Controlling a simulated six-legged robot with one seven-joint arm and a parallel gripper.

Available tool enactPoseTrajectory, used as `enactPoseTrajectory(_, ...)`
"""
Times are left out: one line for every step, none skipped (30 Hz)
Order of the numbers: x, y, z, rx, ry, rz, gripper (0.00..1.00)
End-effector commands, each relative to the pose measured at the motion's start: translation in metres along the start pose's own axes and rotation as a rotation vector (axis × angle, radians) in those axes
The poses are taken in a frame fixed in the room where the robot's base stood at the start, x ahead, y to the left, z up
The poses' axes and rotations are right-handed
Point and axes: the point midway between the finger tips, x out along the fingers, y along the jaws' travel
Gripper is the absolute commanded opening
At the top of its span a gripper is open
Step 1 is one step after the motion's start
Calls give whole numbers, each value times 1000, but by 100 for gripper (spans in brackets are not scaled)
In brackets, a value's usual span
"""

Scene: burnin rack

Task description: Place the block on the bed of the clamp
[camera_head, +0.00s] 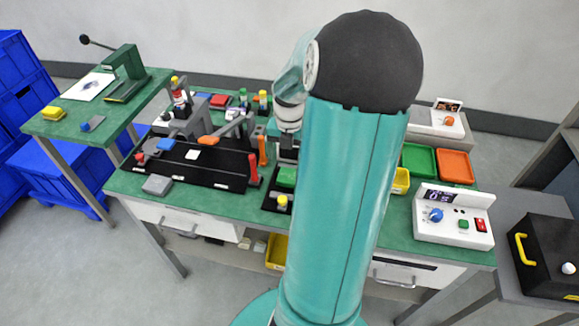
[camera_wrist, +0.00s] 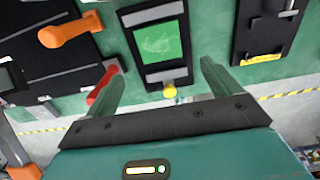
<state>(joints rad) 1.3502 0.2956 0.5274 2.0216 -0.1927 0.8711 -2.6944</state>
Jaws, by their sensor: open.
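My gripper (camera_wrist: 160,68) is open and empty; its two teal fingers show in the wrist view, pointing at the green bench. Between and beyond the fingertips is a black fixture (camera_wrist: 136,45) with two grey bars, a green rectangular piece (camera_wrist: 158,43) and a yellow knob (camera_wrist: 169,91). I cannot tell whether the green piece is the block.
A grey block-like piece (camera_head: 157,185) lies at the bench's front left. A control box (camera_head: 453,216) and green (camera_head: 419,160) and orange (camera_head: 455,166) trays are on the right. A black panel (camera_wrist: 268,30) lies right of the fixture. Upright red and orange handles crowd the left.

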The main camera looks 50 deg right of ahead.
Motion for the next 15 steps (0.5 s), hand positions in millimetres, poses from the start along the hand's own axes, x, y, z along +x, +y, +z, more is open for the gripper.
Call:
enactPoseTrajectory(-10,0,1,1,-5,-1,89)
enactPoseTrajectory(-14,0,1,1,-3,-1,89)
enactPoseTrajectory(-19,0,1,1,-3,0,89)
enactPoseTrajectory(-22,0,1,1,-2,-1,89)
enactPoseTrajectory(-24,0,0,0,-1,-1,89)
enactPoseTrajectory(-27,0,0,1,-1,-1,89)
enactPoseTrajectory(-28,0,0,1,-1,0,89)
enactPoseTrajectory(-29,0,0,1,0,0,89)
enactPoseTrajectory(-30,0,0,0,0,0,89)
enactPoseTrajectory(-30,0,0,0,0,0,89)
enactPoseTrajectory(-30,0,0,0,0,0,89)
enactPoseTrajectory(-30,0,0,0,0,0,89)
enactPoseTrajectory(-30,0,0,1,0,0,89)
enactPoseTrajectory(-31,1,-1,5,-1,-1,89)
enactPoseTrajectory(-32,4,-3,13,-5,-3,89)
